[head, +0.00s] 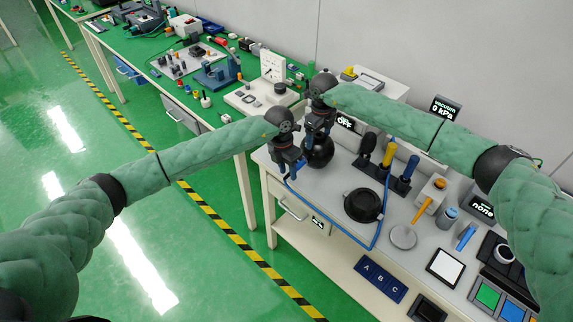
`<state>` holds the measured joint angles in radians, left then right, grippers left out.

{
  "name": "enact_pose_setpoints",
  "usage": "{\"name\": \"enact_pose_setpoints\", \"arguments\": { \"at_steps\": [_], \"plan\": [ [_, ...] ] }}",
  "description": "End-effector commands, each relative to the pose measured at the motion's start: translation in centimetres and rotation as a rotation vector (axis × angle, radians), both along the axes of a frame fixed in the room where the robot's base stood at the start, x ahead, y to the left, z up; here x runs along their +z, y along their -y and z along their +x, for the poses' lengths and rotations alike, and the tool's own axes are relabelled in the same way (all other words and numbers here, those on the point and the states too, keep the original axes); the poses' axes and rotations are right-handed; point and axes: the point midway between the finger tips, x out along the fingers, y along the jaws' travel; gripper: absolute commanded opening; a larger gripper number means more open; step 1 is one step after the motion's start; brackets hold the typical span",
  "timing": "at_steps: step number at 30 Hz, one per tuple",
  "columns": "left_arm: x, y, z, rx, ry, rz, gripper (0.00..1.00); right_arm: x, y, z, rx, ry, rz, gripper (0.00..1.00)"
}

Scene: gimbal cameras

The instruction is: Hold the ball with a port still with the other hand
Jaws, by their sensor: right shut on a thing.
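The ball, a dark sphere (319,153), is low over or on the near left part of the grey bench; its port cannot be made out. My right gripper (317,139) comes down onto it from above and is shut on it. My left gripper (291,170) is just left of the ball, pointing down. A blue hose (335,228) runs from close by the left fingertips; whether they grip it is too small to tell.
A black round dish (363,205) lies on the bench (337,190) inside the hose loop. Several upright tools in a stand (387,172) are behind it. A display (445,108) reads vacuum 0 kPa; another (346,122) reads OFF. A white pad (445,268) lies right.

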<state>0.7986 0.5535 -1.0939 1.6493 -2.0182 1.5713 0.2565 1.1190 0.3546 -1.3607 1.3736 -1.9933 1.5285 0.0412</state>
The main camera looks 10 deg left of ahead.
Motion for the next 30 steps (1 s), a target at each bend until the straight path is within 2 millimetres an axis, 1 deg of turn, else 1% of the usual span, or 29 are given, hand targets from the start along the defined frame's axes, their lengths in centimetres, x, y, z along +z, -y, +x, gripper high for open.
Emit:
{"name": "enact_pose_setpoints", "arguments": {
  "at_steps": [1, 7, 8, 12, 13, 14, 16, 17, 18, 30],
  "plan": [
    [-0.19, 0.01, 0.0, 0.0, 0.0, 0.0, 0.38, -0.89, 0.12, -0.42, 0.001, -0.011, -0.006, 0.48],
    [-0.21, 0.0, -0.01, 0.0, 0.0, 0.0, 0.38, -0.91, 0.12, -0.43, 0.001, -0.011, -0.006, 0.48],
    [-0.22, 0.0, -0.01, 0.0, 0.0, 0.0, 0.36, -0.91, 0.12, -0.43, 0.001, -0.011, -0.006, 0.48],
    [-0.21, -0.01, -0.02, 0.0, 0.0, 0.0, 0.08, -0.91, 0.12, -0.43, 0.001, -0.011, -0.006, 0.48],
    [-0.21, -0.01, -0.02, 0.0, 0.0, 0.0, 0.02, -0.91, 0.12, -0.43, 0.001, -0.011, -0.006, 0.48],
    [-0.21, -0.01, -0.02, 0.0, 0.0, 0.0, 0.0, -0.92, 0.11, -0.44, 0.001, -0.011, -0.006, 0.48],
    [-0.2, -0.01, -0.01, 0.0, 0.0, 0.0, 0.0, -0.92, 0.11, -0.44, 0.001, -0.011, -0.006, 0.48],
    [-0.2, -0.01, -0.01, 0.0, 0.0, 0.0, 0.05, -0.92, 0.11, -0.44, 0.001, -0.011, -0.006, 0.48],
    [-0.2, -0.01, -0.01, 0.0, 0.0, 0.0, 0.0, -0.92, 0.11, -0.44, 0.001, -0.011, -0.006, 0.48],
    [-0.25, -0.19, -0.22, 0.0, 0.0, 0.001, 0.0, -0.94, 0.12, -0.43, 0.001, -0.011, -0.006, 0.47]
  ]
}}
